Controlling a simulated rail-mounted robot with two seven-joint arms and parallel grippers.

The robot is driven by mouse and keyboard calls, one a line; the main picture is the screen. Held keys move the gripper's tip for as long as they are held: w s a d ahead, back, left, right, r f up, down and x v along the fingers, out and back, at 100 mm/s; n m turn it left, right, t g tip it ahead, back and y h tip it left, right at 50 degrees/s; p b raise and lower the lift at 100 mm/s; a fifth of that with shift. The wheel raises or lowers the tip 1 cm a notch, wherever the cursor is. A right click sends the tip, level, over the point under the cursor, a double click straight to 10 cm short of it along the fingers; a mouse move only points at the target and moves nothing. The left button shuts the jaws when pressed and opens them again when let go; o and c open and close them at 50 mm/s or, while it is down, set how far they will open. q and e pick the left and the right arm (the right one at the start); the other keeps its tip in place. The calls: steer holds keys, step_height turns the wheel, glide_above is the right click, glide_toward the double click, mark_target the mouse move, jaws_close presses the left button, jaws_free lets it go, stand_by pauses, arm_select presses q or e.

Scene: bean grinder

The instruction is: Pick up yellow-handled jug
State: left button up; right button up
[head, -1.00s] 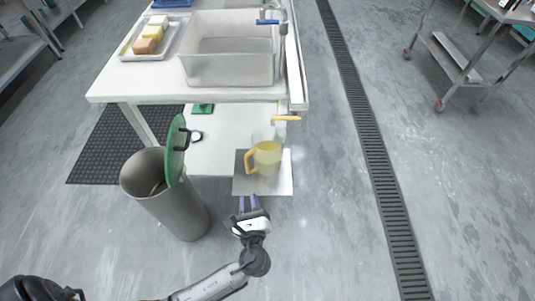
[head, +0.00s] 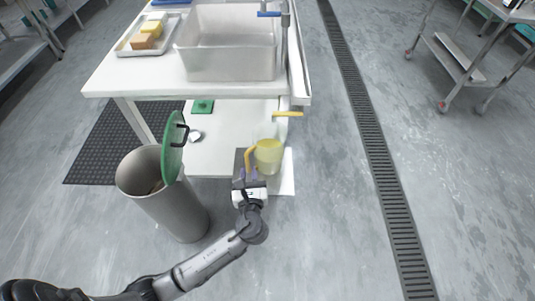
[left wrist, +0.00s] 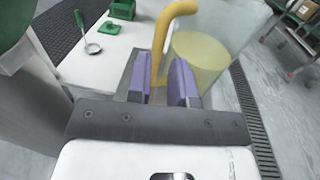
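The jug (head: 268,156) is clear, with a yellow handle (head: 250,160) on its left and yellow contents low inside. It stands upright on the low shelf's right front part. It fills the upper right of the left wrist view (left wrist: 203,54). My left gripper (head: 246,178) is at the handle, at the jug's near left side. In the left wrist view its two purple fingers (left wrist: 160,82) stand on either side of the handle's lower part. I cannot tell whether they press on it. My right gripper is out of view.
A grey bin (head: 165,205) with a green lid (head: 172,150) stands left of my left arm. The white table (head: 120,82) with a sink (head: 228,60) overhangs the shelf (head: 220,150). Another yellow handle (head: 288,114) shows behind the jug.

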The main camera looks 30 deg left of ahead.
mark_target(247, 162)
arm_select(q)
steer(key=b+x, duration=0.3)
steer(key=x, duration=0.1)
steer(key=shift+a+f, duration=0.1)
steer(key=shift+a, duration=0.05)
steer(key=shift+w+a+b, duration=0.4)
steer(key=shift+w+b, duration=0.05)
jaws_close()
